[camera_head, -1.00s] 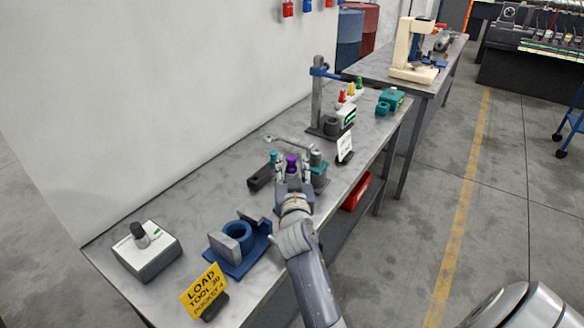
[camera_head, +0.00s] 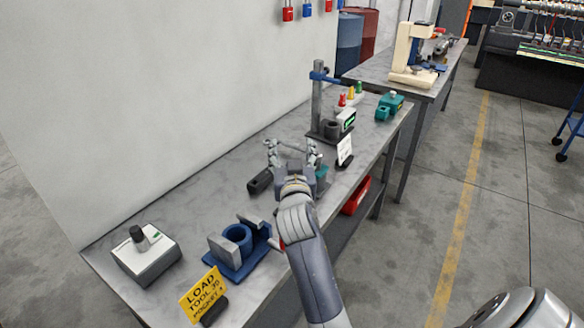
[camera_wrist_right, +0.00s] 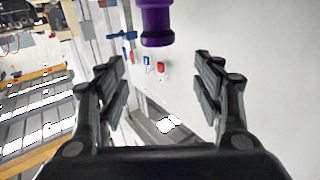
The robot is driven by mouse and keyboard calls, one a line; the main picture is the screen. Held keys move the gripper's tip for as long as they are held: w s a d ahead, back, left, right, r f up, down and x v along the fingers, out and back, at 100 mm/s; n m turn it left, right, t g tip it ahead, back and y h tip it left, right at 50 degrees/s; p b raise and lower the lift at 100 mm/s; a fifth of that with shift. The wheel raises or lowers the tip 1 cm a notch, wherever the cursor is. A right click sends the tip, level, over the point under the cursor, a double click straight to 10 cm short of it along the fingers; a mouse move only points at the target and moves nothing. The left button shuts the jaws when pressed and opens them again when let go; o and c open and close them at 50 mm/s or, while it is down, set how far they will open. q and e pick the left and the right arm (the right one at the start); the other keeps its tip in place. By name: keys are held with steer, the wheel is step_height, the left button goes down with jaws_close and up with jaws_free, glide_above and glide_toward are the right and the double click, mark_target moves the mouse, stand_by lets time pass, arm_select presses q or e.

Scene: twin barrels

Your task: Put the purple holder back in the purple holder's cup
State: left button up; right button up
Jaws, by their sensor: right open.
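The purple holder (camera_wrist_right: 157,22) shows at the top of the right wrist view, ahead of my right gripper and centred between its fingers, not gripped. My right gripper (camera_head: 291,148) is open above the near bench; its two spread fingers also show in the right wrist view (camera_wrist_right: 158,68). In the head view the gripper and wrist hide the purple holder. I cannot pick out the purple holder's cup. My left gripper is not in view.
On the bench, a black block (camera_head: 260,182) lies left of my gripper and a teal fixture (camera_head: 321,175) sits close to its right. A blue fixture (camera_head: 238,262), a grey box with a black knob (camera_head: 147,254) and a yellow sign (camera_head: 203,293) stand nearer. A post stand (camera_head: 317,100) rises behind.

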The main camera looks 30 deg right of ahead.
steer(key=shift+r, duration=2.05)
